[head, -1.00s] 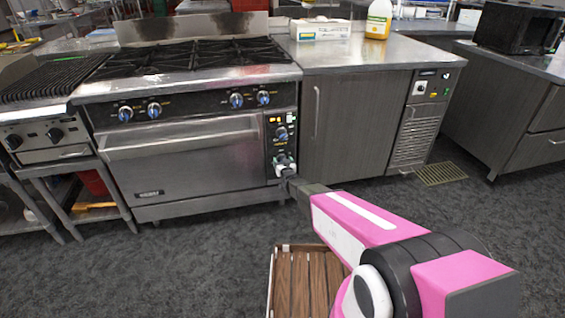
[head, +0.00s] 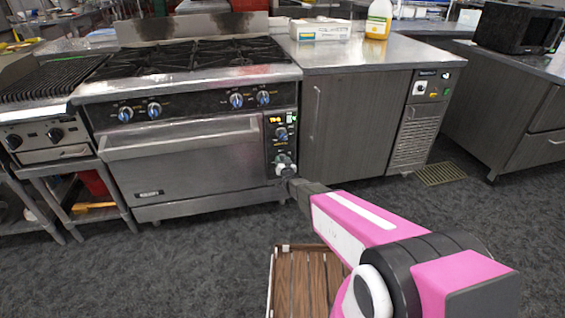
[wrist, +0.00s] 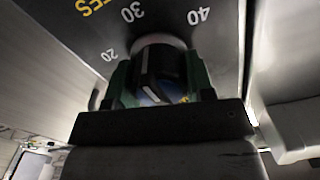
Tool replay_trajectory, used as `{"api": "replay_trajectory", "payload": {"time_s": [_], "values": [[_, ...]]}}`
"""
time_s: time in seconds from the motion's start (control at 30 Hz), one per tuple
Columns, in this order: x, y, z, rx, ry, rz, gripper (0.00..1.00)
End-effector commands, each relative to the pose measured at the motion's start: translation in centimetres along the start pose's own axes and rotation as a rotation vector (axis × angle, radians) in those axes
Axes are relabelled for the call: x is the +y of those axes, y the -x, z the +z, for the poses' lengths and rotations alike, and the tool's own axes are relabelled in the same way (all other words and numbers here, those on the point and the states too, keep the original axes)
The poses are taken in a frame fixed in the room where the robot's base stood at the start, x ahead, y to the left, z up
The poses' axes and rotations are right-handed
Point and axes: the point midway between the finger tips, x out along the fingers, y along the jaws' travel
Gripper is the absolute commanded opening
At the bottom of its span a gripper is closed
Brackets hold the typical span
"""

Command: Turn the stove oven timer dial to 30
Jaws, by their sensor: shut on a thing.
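The timer dial (wrist: 158,75) is a dark and blue knob with a pale ring behind it, low on the control panel at the right of the oven (head: 185,160). In the wrist view the printed numbers 20, 30 and 40 stand around its upper side, with 30 just above it and slightly left. I cannot tell which number its pointer meets. My gripper (wrist: 160,88) is shut on the dial, one green-edged finger on each side. In the head view my gripper (head: 284,166) is small at the panel's lower end and partly hides the dial.
The oven handle (head: 180,140) runs across the door to the left. A wooden crate (head: 300,248) stands on the floor by my arm. A grey cabinet (head: 350,125) adjoins the stove.

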Motion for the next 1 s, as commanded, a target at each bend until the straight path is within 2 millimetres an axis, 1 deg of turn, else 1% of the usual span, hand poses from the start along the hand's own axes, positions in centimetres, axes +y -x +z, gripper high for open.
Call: {"api": "replay_trajectory", "payload": {"time_s": [0.23, 0.27, 0.3, 0.33, 0.6, 0.73, 0.87, 1.0], "values": [[0.0, 0.0, 0.0, 0.001, -0.001, 0.0, 0.25], [0.0, 0.0, 0.0, 0.001, -0.001, 0.0, 0.58], [0.0, 0.0, 0.0, 0.001, -0.001, 0.0, 0.71], [0.0, 0.0, 0.0, 0.001, -0.001, 0.0, 0.74], [0.0, 0.1, 0.0, 0.0, 0.0, 0.0, 0.74], [0.0, 0.5, 0.0, 0.0, 0.0, 0.0, 0.74], [0.0, 1.8, -0.1, 0.0, 0.0, 0.0, 0.74], [0.0, 4.1, -0.1, -0.001, 0.0, 0.0, 0.74]]}}
